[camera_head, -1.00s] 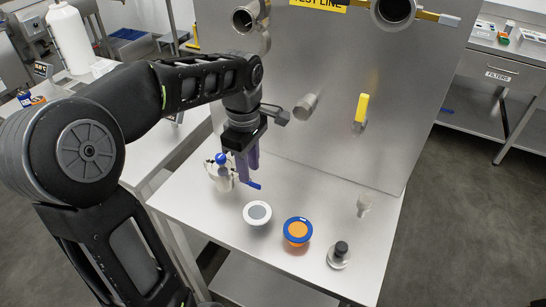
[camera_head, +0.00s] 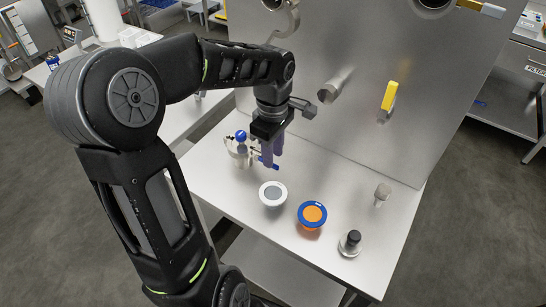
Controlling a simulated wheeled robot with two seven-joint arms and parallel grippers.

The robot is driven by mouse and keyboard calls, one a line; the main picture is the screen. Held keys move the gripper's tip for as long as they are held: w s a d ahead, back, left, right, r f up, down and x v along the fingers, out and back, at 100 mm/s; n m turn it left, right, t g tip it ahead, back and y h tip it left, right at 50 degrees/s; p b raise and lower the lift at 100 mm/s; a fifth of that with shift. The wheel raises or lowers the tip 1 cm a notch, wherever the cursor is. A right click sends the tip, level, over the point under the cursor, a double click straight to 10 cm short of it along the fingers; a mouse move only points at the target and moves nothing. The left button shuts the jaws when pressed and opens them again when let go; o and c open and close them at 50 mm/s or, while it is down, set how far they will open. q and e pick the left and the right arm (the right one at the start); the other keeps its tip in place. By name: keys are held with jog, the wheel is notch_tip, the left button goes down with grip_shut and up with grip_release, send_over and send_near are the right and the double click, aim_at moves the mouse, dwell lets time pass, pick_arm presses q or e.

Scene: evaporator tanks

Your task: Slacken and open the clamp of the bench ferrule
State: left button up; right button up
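The bench ferrule with its clamp (camera_head: 237,149) stands at the back left of the steel bench. It is a small pale metal piece with a blue ball knob (camera_head: 241,135) on top and a blue lever (camera_head: 268,166) reaching out to the right. My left gripper (camera_head: 273,157) points down just right of the ferrule, with its purple fingers beside the blue lever. I cannot tell whether the fingers touch the lever or how far apart they are. The far side of the clamp is hidden. My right gripper is out of view.
A white-rimmed grey disc (camera_head: 272,194), a blue-rimmed orange disc (camera_head: 312,214) and a black-knobbed metal fitting (camera_head: 350,243) stand along the bench (camera_head: 240,210). A small fitting (camera_head: 382,193) is at the right. The steel panel (camera_head: 350,130) rises behind, with a yellow-handled valve (camera_head: 389,96).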

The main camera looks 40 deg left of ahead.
pick_arm(q)
jog(key=shift+f, duration=1.35)
grip_shut()
